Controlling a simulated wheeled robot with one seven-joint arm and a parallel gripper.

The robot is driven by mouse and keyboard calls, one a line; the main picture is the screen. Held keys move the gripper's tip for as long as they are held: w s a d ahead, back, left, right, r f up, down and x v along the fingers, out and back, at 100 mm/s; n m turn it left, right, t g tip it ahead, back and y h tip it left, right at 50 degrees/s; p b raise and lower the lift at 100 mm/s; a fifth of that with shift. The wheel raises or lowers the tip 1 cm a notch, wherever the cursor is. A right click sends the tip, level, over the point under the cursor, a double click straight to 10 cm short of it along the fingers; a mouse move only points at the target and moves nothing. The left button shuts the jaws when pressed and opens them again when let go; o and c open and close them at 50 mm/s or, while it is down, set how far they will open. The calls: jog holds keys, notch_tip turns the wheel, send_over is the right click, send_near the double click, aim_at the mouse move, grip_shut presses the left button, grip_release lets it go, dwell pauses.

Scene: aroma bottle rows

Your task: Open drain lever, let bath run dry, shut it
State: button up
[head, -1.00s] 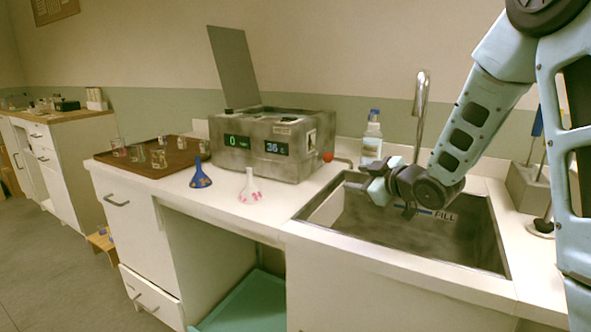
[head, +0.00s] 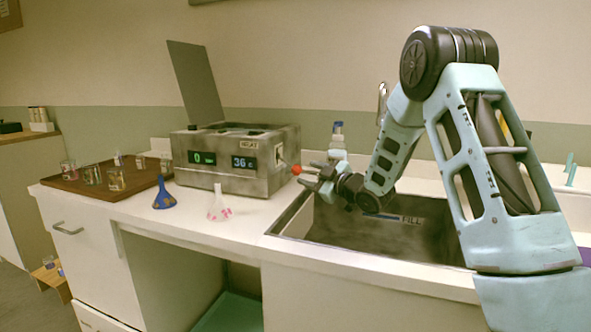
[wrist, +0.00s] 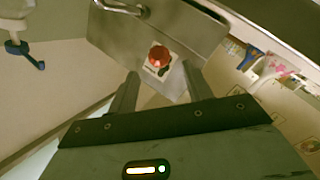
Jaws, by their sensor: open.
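The water bath (head: 235,178) is a worn grey metal box with its flat lid (head: 196,85) raised. Its displays read 0 and 36 c. A red knob (head: 296,169), seemingly the drain lever's end, sticks out from its right side; in the wrist view the red knob (wrist: 158,56) shows on a pale plate against the metal side. My gripper (head: 312,176) is just right of the knob, over the sink's left edge. In the wrist view my gripper (wrist: 160,86) has its fingers apart, empty, with the knob beyond the gap. The water inside is hidden.
A sink (head: 340,215) lies below my arm. A bottle (head: 337,137) stands behind my gripper. A brown tray (head: 75,186) with several glasses is left.

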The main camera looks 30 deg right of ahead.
aim_at(300, 170)
jog(key=w, duration=0.3)
jog(key=w+a, duration=0.1)
jog(key=w, duration=0.2)
jog(key=shift+w+a, duration=0.2)
jog(key=shift+w, duration=0.1)
jog(key=shift+p, duration=0.3)
grip_shut()
